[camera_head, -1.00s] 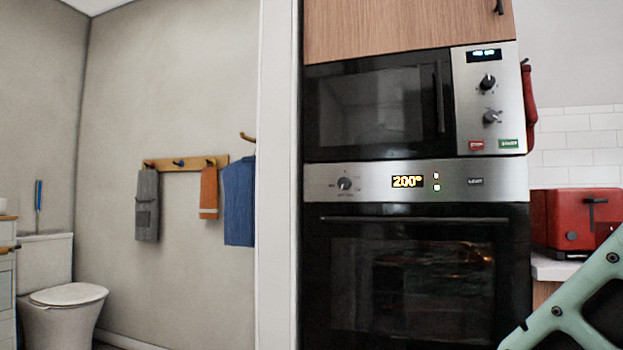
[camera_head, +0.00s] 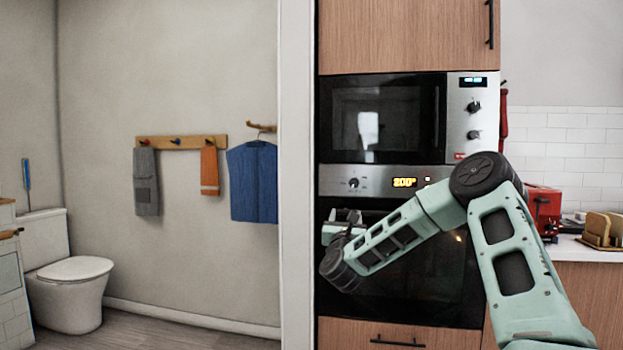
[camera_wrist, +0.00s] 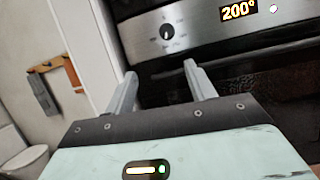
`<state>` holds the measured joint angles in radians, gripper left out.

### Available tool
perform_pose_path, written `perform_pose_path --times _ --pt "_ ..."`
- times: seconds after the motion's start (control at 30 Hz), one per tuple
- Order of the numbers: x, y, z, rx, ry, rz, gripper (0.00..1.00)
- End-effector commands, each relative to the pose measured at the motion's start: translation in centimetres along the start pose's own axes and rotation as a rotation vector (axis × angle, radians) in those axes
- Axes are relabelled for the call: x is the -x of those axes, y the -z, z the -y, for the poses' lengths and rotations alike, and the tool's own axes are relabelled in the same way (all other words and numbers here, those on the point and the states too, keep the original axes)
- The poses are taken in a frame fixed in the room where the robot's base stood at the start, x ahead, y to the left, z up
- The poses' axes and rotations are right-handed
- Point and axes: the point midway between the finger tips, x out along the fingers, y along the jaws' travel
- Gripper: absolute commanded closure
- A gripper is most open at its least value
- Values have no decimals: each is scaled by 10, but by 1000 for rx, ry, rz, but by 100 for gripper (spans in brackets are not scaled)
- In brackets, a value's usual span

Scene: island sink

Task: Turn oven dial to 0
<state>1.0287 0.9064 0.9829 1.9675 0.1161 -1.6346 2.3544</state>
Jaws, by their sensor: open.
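The oven dial (camera_head: 353,183) is a small dark round knob on the steel control panel (camera_head: 375,192), left of a lit display (camera_head: 404,183) reading 200°. In the wrist view the dial (camera_wrist: 167,32) is ahead of and above the fingertips, with the 200° display (camera_wrist: 238,11) to its right. My gripper (camera_wrist: 160,70) is open and empty, its two fingers apart, not touching the dial. In the head view my gripper (camera_head: 345,218) is just below the panel, in front of the oven door, partly hidden by my wrist.
The microwave (camera_head: 385,115) with its own knobs sits above the oven. The oven door handle (camera_wrist: 230,43) runs just below the panel, near my fingers. A white wall edge (camera_head: 296,180) stands close on the left. A red toaster (camera_head: 543,208) is on the right counter.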

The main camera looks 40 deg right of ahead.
Motion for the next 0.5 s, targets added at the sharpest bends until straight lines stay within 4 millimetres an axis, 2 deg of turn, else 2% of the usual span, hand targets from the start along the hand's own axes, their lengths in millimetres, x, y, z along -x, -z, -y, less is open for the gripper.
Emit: perform_pose_path --times 0.03,0.1,0.27,0.5 --pt "-5 -2 13 -27 37 11 45" --pt "-10 -4 21 -49 61 25 45" --pt "-25 -5 22 -53 64 29 45" --pt "-73 -7 24 -51 62 29 45"
